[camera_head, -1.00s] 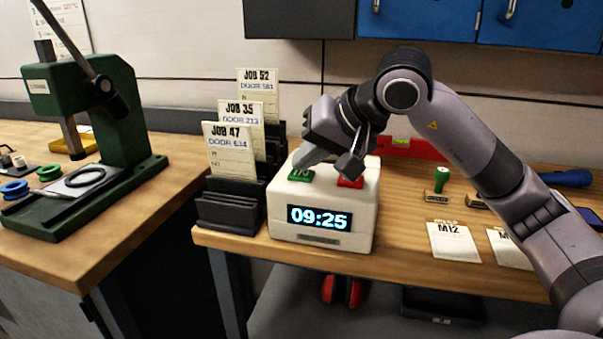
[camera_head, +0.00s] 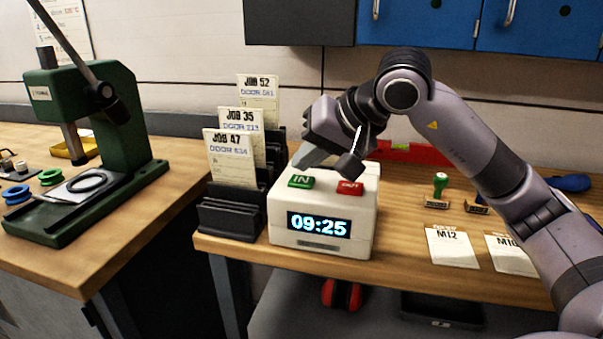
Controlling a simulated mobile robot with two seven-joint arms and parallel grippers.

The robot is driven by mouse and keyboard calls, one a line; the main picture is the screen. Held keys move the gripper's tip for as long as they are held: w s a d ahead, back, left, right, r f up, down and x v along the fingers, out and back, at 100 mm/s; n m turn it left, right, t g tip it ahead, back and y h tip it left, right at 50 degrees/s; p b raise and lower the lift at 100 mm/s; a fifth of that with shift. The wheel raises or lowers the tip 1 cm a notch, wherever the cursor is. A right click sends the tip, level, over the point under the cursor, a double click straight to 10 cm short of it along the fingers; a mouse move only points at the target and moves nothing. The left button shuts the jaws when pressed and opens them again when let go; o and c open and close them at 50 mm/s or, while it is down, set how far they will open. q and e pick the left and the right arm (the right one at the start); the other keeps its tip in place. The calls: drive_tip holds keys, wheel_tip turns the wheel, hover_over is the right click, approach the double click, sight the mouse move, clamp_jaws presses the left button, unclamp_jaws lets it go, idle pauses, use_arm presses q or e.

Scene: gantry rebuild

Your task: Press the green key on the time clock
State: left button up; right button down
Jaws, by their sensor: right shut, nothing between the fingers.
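The white time clock (camera_head: 360,215) stands on the wooden bench, its display (camera_head: 319,223) reading 09:25. On its top are a green key (camera_head: 301,182) marked IN, at the left, and a red key (camera_head: 350,188) marked OUT, at the right. My right gripper (camera_head: 302,164) is shut and empty. My left gripper is not in view.
A black card rack (camera_head: 229,218) with several job cards stands directly left of the clock. A green press (camera_head: 118,140) is on the left bench. A red level (camera_head: 412,152), a green-handled stamp (camera_head: 439,188) and paper cards (camera_head: 452,247) lie to the right.

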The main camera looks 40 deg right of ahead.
sight(308, 181)
drive_tip(key=shift+r, duration=0.1)
wheel_tip(308, 181, up, 5)
drive_tip(key=p, duration=0.4)
idle(0.3)
idle(0.8)
